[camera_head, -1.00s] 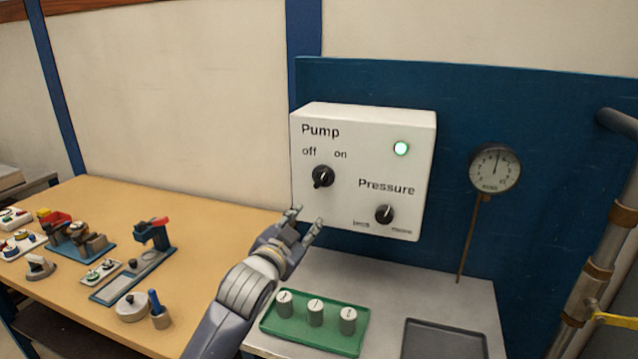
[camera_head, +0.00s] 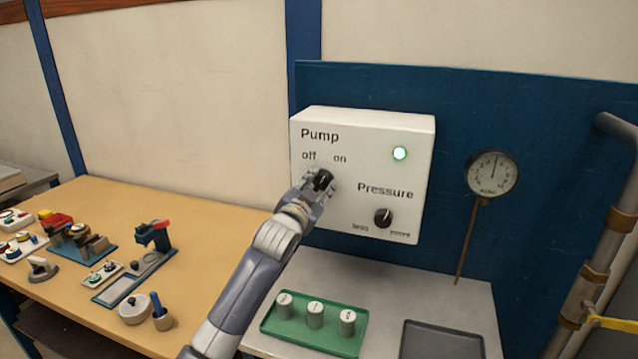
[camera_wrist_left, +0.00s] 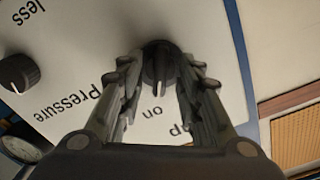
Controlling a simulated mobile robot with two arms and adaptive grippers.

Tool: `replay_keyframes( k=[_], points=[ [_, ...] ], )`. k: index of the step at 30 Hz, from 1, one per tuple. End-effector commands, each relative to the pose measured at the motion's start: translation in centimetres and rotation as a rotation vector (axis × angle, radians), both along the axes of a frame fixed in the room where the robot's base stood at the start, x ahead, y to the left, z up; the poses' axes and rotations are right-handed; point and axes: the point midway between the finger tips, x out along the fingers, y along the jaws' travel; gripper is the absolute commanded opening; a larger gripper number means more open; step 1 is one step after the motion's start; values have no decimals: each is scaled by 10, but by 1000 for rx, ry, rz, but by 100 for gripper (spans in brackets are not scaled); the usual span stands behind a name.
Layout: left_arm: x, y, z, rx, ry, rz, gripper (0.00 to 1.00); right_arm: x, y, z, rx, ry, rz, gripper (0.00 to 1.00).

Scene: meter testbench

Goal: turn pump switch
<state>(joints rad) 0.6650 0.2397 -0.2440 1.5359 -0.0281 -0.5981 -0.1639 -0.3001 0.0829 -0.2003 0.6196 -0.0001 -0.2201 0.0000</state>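The pump switch (camera_head: 323,179) is a round black knob on the front of a white control box (camera_head: 362,160), below the labels "off" and "on". My left gripper (camera_head: 320,182) is at the knob, with one finger on each side of it. In the left wrist view the knob (camera_wrist_left: 159,62) sits between the open fingertips (camera_wrist_left: 160,72), with a small gap visible at the sides. A green lamp (camera_head: 400,153) on the box is lit. My right gripper is not in view.
The pressure knob (camera_head: 383,217) is at the box's lower right. A dial gauge (camera_head: 492,173) stands to the right, beside a grey pipe (camera_head: 617,215). A green tray (camera_head: 296,338) with white cylinders and a dark tray (camera_head: 443,342) lie below. A wooden table (camera_head: 205,215) is at left.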

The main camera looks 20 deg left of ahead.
Motion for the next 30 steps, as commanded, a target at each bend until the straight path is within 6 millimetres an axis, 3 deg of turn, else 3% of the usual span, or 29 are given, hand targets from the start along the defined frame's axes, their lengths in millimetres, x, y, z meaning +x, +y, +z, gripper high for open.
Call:
replay_keyframes(
  k=[13,14,18,30],
  points=[
    [9,0,0,0,-1,-1,32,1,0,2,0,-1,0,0],
    [9,0,0,0,-1,-1,30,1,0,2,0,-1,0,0],
    [9,0,0,0,-1,-1,0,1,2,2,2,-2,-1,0],
    [9,-1,0,-28,1,-1,0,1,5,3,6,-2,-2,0]
  ],
)
